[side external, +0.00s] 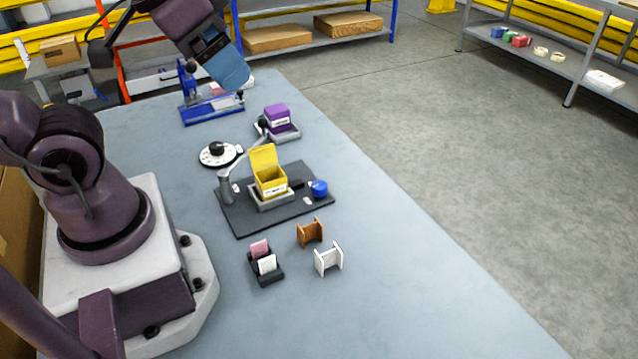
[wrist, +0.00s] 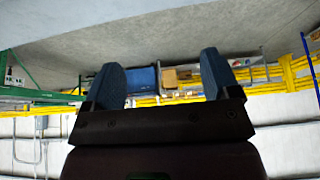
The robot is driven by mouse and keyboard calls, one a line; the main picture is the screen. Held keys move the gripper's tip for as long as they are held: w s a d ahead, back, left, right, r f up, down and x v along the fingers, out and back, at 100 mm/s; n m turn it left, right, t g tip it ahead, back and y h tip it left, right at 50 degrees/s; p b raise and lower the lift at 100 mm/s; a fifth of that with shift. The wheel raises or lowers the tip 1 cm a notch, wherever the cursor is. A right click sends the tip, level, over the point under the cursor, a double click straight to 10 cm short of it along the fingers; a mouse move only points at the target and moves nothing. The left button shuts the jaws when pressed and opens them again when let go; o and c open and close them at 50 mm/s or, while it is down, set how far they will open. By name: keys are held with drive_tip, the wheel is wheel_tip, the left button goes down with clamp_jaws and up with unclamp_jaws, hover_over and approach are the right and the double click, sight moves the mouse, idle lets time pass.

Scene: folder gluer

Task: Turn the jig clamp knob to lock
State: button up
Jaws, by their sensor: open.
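A round blue knob (side external: 319,188) sits on the right part of a dark jig plate (side external: 245,222) on the table. A yellow open-lidded box (side external: 268,183) stands in a grey holder on the same plate, just left of the knob. My gripper (side external: 238,84) is high above the far part of the table, well away from the knob. In the wrist view my gripper (wrist: 160,78) has its two blue fingers wide apart with nothing between them. The wrist view does not show the jig or knob.
A purple box (side external: 277,116) on a stand, a white dial with a black knob (side external: 217,153) and a blue press (side external: 205,108) stand behind the plate. A brown piece (side external: 310,232), a white piece (side external: 328,260) and a card holder (side external: 266,267) are in front. The table's right side is clear.

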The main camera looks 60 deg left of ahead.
drive_tip(key=shift+d+f, duration=0.15)
drive_tip(key=shift+d, duration=0.05)
drive_tip(key=c, duration=0.3)
drive_tip(key=n+g+y, duration=0.3)
drive_tip(key=n+g, duration=0.6)
drive_tip(key=n, duration=1.5)
approach(320, 185)
wheel_tip(320, 185, up, 3)
drive_tip(key=s+a+f+n, duration=0.1)
drive_tip(key=f, duration=0.3)
drive_tip(key=s+f+n, duration=0.1)
drive_tip(key=f, duration=0.2)
drive_tip(key=a+f+n, duration=0.1)
drive_tip(key=f, duration=0.3)
drive_tip(key=shift+s+a+f, duration=0.3)
drive_tip(key=shift+s+f, duration=0.05)
drive_tip(key=shift+s, duration=0.05)
drive_tip(key=shift+c, duration=0.2)
drive_tip(key=c, duration=0.9)
